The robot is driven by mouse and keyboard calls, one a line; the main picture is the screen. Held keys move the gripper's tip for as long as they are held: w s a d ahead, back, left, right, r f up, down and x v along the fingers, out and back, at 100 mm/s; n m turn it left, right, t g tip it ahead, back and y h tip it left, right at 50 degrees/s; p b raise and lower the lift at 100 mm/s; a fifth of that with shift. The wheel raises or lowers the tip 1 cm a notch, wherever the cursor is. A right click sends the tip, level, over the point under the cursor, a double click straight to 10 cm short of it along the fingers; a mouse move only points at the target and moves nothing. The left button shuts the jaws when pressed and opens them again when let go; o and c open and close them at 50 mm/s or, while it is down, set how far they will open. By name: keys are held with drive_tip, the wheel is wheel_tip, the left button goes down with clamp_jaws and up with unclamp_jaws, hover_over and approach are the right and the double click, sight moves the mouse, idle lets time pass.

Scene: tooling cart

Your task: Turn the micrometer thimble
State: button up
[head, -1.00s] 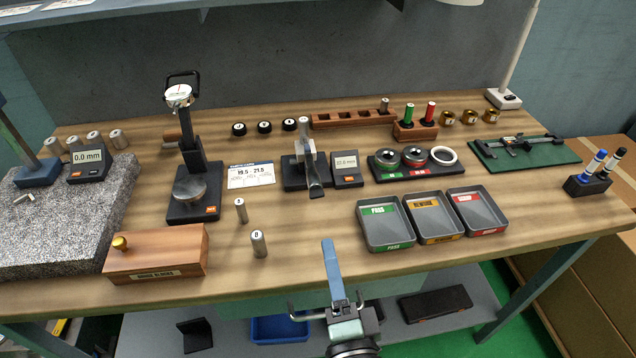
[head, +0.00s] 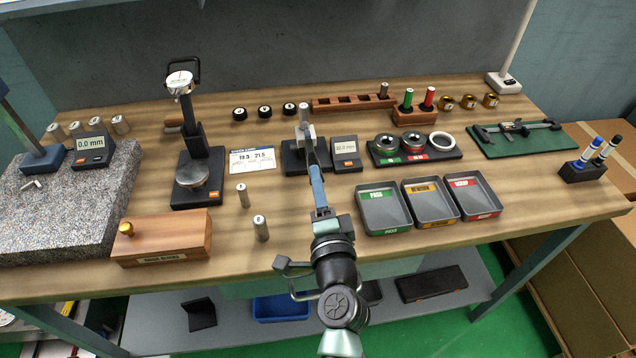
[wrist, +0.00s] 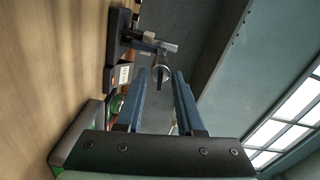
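The micrometer (head: 305,129) stands upright in its dark base on the bench, left of a small digital readout (head: 345,147). In the wrist view the micrometer (wrist: 148,40) is at the top, on its side in the picture. Its thimble (wrist: 161,73) shows end-on as a round grey end. My gripper (head: 312,150) reaches in from the front of the bench and hides the thimble in the head view. In the wrist view the two blue fingers of my gripper (wrist: 160,76) are open, one on each side of the thimble, with gaps showing. Contact cannot be made out.
Three trays stand to the right, the nearest being the green-labelled tray (head: 384,211). Two metal cylinders (head: 261,228) stand on the left, near a wooden box (head: 162,240). A ring-gauge holder (head: 414,149) is right of the readout. The bench front between cylinders and trays is otherwise clear.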

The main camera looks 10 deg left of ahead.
clamp_jaws()
drive_tip(key=shift+f+n+b, duration=0.1)
drive_tip(key=shift+n+b, duration=0.3)
drive_tip(key=n+b, duration=0.6)
drive_tip(key=shift+f+n, duration=0.2)
drive_tip(key=shift+n, duration=0.1)
drive_tip(key=n+b, duration=0.5)
drive_tip(key=n, duration=0.1)
drive_tip(key=shift+r+n+b, duration=0.2)
drive_tip(key=shift+n+b, duration=1.2)
drive_tip(key=shift+n, duration=0.2)
